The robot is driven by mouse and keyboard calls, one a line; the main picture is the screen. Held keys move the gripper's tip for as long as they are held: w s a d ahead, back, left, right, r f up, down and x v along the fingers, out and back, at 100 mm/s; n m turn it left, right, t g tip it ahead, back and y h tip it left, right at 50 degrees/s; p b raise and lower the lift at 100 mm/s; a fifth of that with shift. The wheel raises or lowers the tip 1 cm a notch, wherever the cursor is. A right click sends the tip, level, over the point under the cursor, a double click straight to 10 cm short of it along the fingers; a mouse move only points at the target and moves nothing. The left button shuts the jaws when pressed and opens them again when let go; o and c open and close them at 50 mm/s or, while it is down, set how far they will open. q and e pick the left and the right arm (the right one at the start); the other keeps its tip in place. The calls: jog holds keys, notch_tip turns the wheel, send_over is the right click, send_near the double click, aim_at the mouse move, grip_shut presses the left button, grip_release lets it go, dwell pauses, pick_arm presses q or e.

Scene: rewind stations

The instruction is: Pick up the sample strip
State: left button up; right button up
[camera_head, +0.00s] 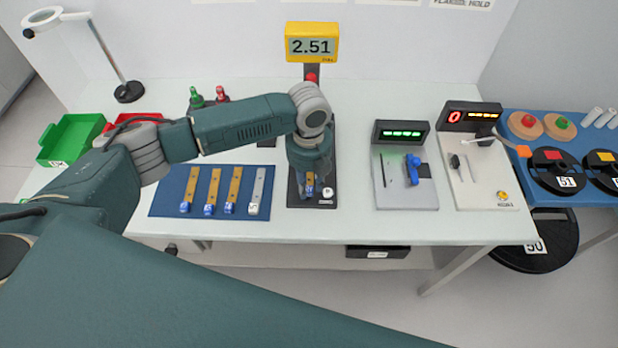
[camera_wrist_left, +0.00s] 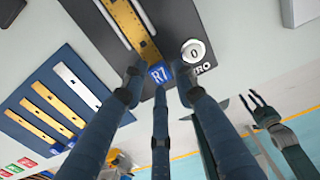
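A brass strip (camera_wrist_left: 130,25) with a blue end block marked R7 (camera_wrist_left: 159,75) lies on the dark gauge base (camera_head: 298,194), under the yellow 2.51 display (camera_head: 311,43). My left gripper (camera_wrist_left: 160,90) points down over this end. Its three dark fingers are spread around the blue block, with no clear grip on it. In the head view, the gripper hides most of the strip. My right gripper (camera_wrist_left: 264,108) shows only in the left wrist view, with its fingers apart and empty, away from the strip.
A blue mat (camera_head: 165,195) left of the gauge holds three brass strips and a silver strip (camera_head: 256,190). A round zero button (camera_wrist_left: 193,50) sits beside the R7 block. Grey stations (camera_head: 405,192) stand right; a green bin (camera_head: 70,140) and lamp (camera_head: 128,91) stand left.

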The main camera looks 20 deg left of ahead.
pick_arm(q)
jog(key=shift+f, duration=0.6)
grip_shut()
jog(key=shift+r, duration=0.1)
